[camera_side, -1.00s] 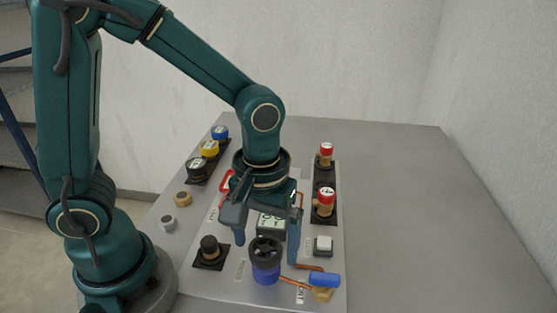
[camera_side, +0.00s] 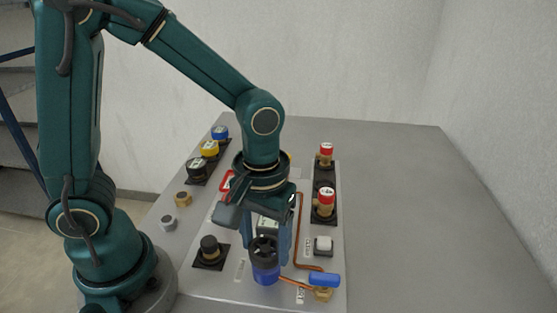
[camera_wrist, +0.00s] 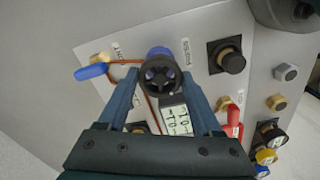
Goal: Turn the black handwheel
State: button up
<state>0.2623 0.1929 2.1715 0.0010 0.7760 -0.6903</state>
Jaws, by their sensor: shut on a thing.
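The black handwheel (camera_side: 264,247) sits on a blue valve body (camera_side: 266,273) on the grey panel, in front of a small display (camera_side: 268,225). In the wrist view the black handwheel (camera_wrist: 160,76) is at upper centre, with the blue body just behind it. My gripper (camera_side: 266,252) points down over the wheel. Its two fingers close in on the wheel from left and right; in the wrist view the gripper (camera_wrist: 160,80) has its fingertips at the two sides of the rim. It is shut on the handwheel. Part of the left finger is hard to make out in the side view.
A blue-handled lever valve (camera_side: 324,280) and copper pipe lie just right of the wheel. A white button (camera_side: 323,246), red-capped valves (camera_side: 324,201), a black knob (camera_side: 209,247) and a red handle (camera_side: 227,182) surround it. The table's right side is clear.

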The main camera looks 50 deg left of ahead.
aim_at(264, 247)
jog(key=m, duration=0.9)
jog(key=shift+s+m, duration=0.1)
jog(key=shift+m, duration=0.2)
dwell(0.3)
jog(key=o, duration=1.4)
jog(key=shift+r, duration=2.55)
jog(key=shift+a, duration=0.1)
